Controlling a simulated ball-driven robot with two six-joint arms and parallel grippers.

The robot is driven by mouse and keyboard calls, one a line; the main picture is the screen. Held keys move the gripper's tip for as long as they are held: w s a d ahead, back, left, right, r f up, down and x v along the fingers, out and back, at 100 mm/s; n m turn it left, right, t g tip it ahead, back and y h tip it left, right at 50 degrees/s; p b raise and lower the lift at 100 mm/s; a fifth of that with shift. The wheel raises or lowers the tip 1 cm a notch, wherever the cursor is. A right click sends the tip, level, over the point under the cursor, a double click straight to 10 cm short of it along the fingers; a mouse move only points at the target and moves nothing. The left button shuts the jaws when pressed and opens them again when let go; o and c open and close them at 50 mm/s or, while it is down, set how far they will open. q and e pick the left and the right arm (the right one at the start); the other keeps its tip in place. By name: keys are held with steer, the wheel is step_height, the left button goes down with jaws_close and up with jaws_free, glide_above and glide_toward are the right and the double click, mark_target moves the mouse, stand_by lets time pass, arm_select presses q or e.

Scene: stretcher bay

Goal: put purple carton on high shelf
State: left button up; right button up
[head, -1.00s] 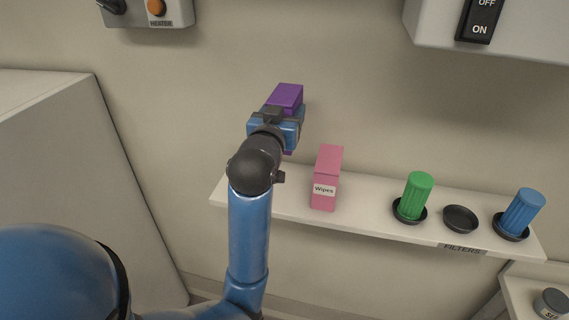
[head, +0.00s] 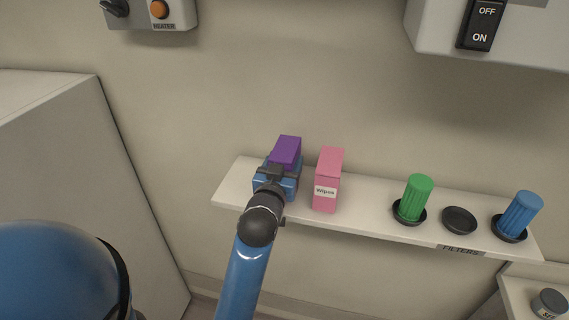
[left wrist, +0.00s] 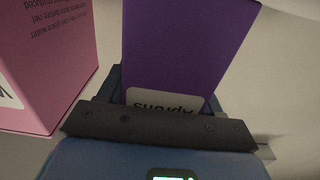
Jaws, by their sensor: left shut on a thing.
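The purple carton (head: 286,149) is at the left part of the wall shelf (head: 236,184), left of the pink Wipes carton (head: 327,181). My left gripper (head: 279,176) is shut on the purple carton and hides its lower part, so I cannot tell whether it touches the shelf. In the left wrist view the purple carton (left wrist: 185,50) stands between the jaws, with an Aprons label partly covered by the dark gripper bar (left wrist: 160,125). The pink carton (left wrist: 50,60) is close beside it there. My right gripper is not in view.
On the same shelf, to the right, are a green filter (head: 417,196) in a dark cup, an empty dark cup (head: 459,220) and a blue filter (head: 520,213). A heater panel (head: 150,12) and a switch box (head: 437,28) are on the wall above. A grey cabinet (head: 75,160) stands at left.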

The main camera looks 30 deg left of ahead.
arm_select(q)
steer(key=shift+f, duration=0.25)
steer(key=shift+f, duration=0.1)
steer(key=o, duration=0.8)
steer(key=shift+f, duration=0.1)
steer(key=o, duration=0.5)
steer(key=shift+s, duration=0.1)
